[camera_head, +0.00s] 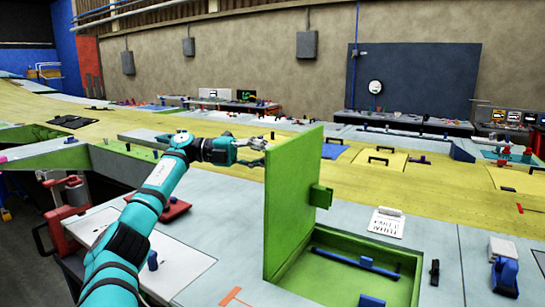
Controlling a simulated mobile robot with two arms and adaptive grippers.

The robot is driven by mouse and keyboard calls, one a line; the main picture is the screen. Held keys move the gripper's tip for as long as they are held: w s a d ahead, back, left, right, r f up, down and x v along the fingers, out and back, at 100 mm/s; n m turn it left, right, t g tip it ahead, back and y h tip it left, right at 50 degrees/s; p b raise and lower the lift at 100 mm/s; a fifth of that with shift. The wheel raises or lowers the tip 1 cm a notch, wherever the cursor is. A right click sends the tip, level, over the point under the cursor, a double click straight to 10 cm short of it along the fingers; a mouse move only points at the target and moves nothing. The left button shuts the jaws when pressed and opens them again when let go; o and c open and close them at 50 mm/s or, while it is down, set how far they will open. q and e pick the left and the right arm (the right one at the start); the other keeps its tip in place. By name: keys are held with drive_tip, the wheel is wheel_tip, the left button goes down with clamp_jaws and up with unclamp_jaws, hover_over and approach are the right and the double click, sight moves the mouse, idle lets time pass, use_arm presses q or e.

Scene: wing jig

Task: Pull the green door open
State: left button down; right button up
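The green door (290,200) stands upright, swung open, at the left side of a green-rimmed compartment (398,262) set in the light grey panel. A small green block (321,196) sticks out from the right face of the door. My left gripper (258,153) is near the upper left edge of the door. Its fingers look spread with nothing between them. I cannot tell whether it touches the door. My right gripper is not in view.
A blue bar (356,262) lies across the compartment. A white paper (387,222) lies behind it. A blue-and-white device (503,270) stands at the right. A red clamp (68,205) stands at the left. The yellow panel behind carries black handles.

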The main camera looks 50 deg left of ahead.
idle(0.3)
use_arm(q)
drive_tip(key=c, duration=1.3)
unclamp_jaws()
drive_tip(key=shift+v, duration=6.05)
drive_tip(key=shift+f, duration=0.1)
